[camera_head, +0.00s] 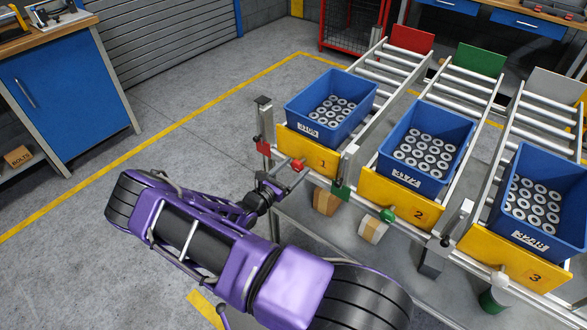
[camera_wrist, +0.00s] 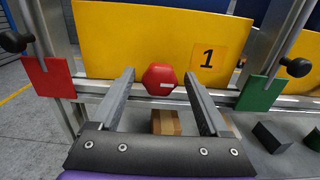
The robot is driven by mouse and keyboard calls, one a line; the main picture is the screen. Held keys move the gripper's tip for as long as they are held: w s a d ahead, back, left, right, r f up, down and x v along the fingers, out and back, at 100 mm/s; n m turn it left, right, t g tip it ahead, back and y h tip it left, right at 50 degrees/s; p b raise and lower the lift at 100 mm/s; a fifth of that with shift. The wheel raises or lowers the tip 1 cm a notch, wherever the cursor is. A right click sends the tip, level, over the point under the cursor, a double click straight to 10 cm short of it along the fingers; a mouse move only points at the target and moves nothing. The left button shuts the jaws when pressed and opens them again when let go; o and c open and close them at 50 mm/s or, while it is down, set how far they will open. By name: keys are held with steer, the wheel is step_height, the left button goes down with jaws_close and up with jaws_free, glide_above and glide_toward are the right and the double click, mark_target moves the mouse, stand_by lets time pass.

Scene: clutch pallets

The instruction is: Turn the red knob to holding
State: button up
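The red knob (camera_wrist: 159,78) sits on the rail under the yellow panel marked 1 (camera_wrist: 130,40); a short white mark shows on its face, pointing right and roughly level. In the head view the red knob (camera_head: 298,165) is at the front of lane 1. My gripper (camera_wrist: 158,80) is open, with one finger on each side of the knob in the wrist view. The knob appears between and a little beyond the fingertips, with gaps on both sides; I cannot tell the exact depth. In the head view my gripper (camera_head: 283,178) is just left of and below the knob.
A red plate (camera_wrist: 48,78) and a green plate (camera_wrist: 262,92) flank the knob. Blue crates of rings, such as the lane 1 crate (camera_head: 296,107), stand on the roller lanes. The green knob (camera_head: 388,215) is at lane 2. A cardboard box (camera_wrist: 166,122) lies below.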

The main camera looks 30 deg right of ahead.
jaws_close()
